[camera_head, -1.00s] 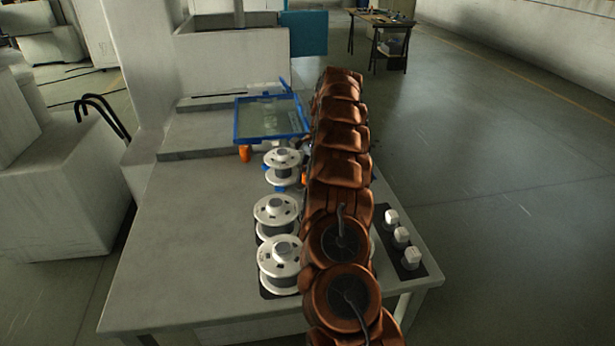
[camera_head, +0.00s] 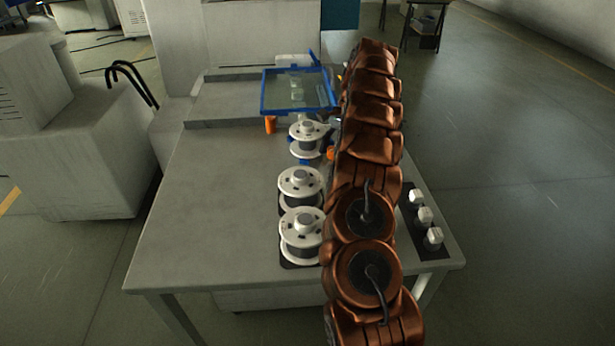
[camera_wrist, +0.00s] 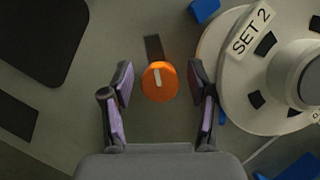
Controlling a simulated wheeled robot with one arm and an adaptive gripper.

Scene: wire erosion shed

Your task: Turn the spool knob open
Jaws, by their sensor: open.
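In the wrist view an orange round knob (camera_wrist: 158,86) with a pale pointer line, close to upright in the picture, stands beside a dark strip on the grey surface. My gripper (camera_wrist: 160,78) is open, with one finger on each side of the knob and a visible gap on both sides. I cannot tell the height of the fingertips above it. A white spool (camera_wrist: 235,75) labelled "SET 2" lies just right of the knob. In the head view an orange piece (camera_head: 331,153) shows beside the far spool (camera_head: 308,131); my arm hides the gripper there.
Two more white spools (camera_head: 301,184) (camera_head: 302,222) stand nearer on the grey table (camera_head: 215,200). A blue-framed clear panel (camera_head: 297,91) is behind, with an orange piece (camera_head: 270,125) below it. White knobs (camera_head: 425,215) sit on a black strip at right. The table's left side is clear.

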